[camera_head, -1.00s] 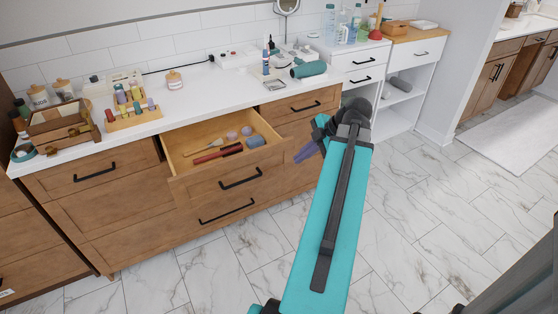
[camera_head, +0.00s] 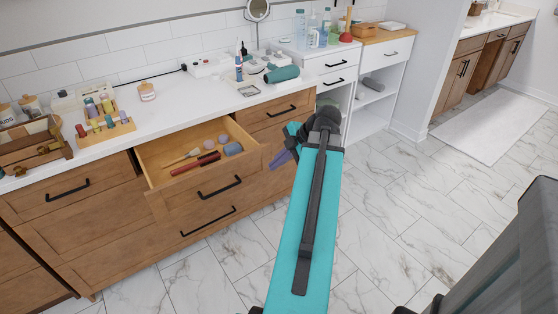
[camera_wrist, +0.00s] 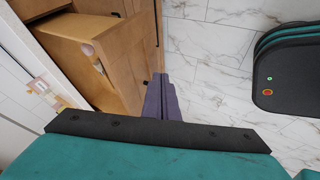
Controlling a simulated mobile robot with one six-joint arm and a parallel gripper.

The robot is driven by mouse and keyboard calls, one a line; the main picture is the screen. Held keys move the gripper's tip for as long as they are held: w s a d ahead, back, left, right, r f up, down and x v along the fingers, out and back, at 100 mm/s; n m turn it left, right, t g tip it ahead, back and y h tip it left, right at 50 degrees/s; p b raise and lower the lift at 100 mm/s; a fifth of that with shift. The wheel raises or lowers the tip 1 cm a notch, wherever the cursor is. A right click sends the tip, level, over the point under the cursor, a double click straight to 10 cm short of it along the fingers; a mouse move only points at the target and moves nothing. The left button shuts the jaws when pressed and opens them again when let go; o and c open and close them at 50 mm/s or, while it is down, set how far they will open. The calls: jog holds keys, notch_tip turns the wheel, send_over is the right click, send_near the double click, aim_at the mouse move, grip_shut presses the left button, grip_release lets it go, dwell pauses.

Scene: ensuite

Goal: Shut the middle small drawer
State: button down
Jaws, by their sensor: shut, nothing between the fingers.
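The middle small drawer (camera_head: 215,196) stands open from the wooden vanity. Its front has a black bar handle. Inside it lie a red brush-like item (camera_head: 195,163), a grey-blue item (camera_head: 233,149) and several small things. My gripper (camera_head: 281,159) has purple fingers and is just right of the drawer front in the head view; whether it touches cannot be told. In the wrist view the shut, empty fingers (camera_wrist: 161,98) point toward the wooden fronts, and the open drawer (camera_wrist: 90,55) is at the upper left.
The white counter (camera_head: 180,110) holds bottles, a wooden organizer (camera_head: 107,131), a teal hair dryer (camera_head: 282,74) and a mirror. The right small drawer (camera_head: 285,112) and left small drawer (camera_head: 65,197) are shut. The marble floor (camera_head: 400,210) in front is open.

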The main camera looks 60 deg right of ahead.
send_near(251, 174)
notch_tip(251, 174, down, 3)
jog(key=s+a, duration=0.2)
jog(key=shift+w+d+f+p, duration=0.1)
jog(key=shift+w+d+p, duration=0.15)
jog(key=shift+w, duration=0.85)
jog(key=shift+w+d+f+p, duration=0.15)
jog(key=shift+w+d, duration=0.15)
jog(key=shift+w, duration=0.8)
jog(key=shift+r, duration=0.1)
